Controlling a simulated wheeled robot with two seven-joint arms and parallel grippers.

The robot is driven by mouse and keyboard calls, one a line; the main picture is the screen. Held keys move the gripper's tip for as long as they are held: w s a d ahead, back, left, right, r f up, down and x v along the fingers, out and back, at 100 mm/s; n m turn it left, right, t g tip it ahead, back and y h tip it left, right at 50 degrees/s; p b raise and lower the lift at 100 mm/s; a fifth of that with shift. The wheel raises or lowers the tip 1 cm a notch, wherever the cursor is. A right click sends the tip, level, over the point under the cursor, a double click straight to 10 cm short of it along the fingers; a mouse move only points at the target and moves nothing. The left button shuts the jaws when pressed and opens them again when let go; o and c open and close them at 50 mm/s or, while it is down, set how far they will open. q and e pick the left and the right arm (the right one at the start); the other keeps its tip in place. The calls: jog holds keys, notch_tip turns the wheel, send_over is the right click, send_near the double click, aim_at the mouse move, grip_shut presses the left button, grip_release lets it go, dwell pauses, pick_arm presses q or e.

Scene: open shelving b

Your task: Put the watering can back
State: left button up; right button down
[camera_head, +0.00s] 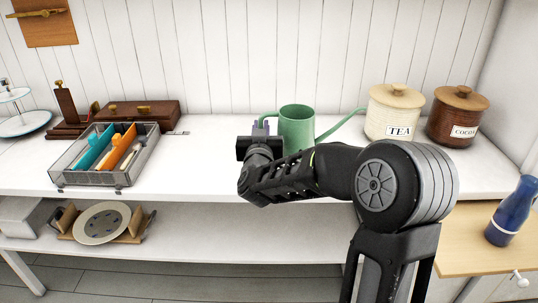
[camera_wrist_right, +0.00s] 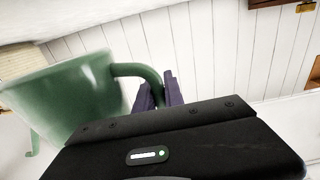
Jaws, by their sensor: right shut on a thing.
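The green watering can (camera_head: 297,128) is upright over the white upper shelf, its long spout pointing right toward the tea canister. It also shows, blurred and tilted, at the left of the right wrist view (camera_wrist_right: 70,100). My right gripper (camera_head: 263,128) is at the can's left side. In the right wrist view its purple fingers (camera_wrist_right: 159,92) are shut on the can's curved handle (camera_wrist_right: 135,70). My right arm hides the can's base, so I cannot tell whether it touches the shelf. My left gripper is not in view.
A cream tea canister (camera_head: 393,112) and a brown cocoa canister (camera_head: 456,116) stand right of the can. A mesh tray (camera_head: 65,170) and a brown wooden box (camera_head: 150,110) are at left. A blue bottle (camera_head: 511,212) stands at far right. The shelf between tray and can is clear.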

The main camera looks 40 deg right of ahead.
jog(key=shift+f, duration=1.15)
jog(key=shift+f, duration=0.1)
jog(key=shift+f+b, duration=0.5)
jog(key=shift+f, duration=1.25)
jog(key=shift+f, duration=0.15)
jog(key=c, duration=1.4)
grip_release()
jog(key=shift+c, duration=0.2)
jog(key=v, duration=1.2)
jog(key=shift+a, duration=0.1)
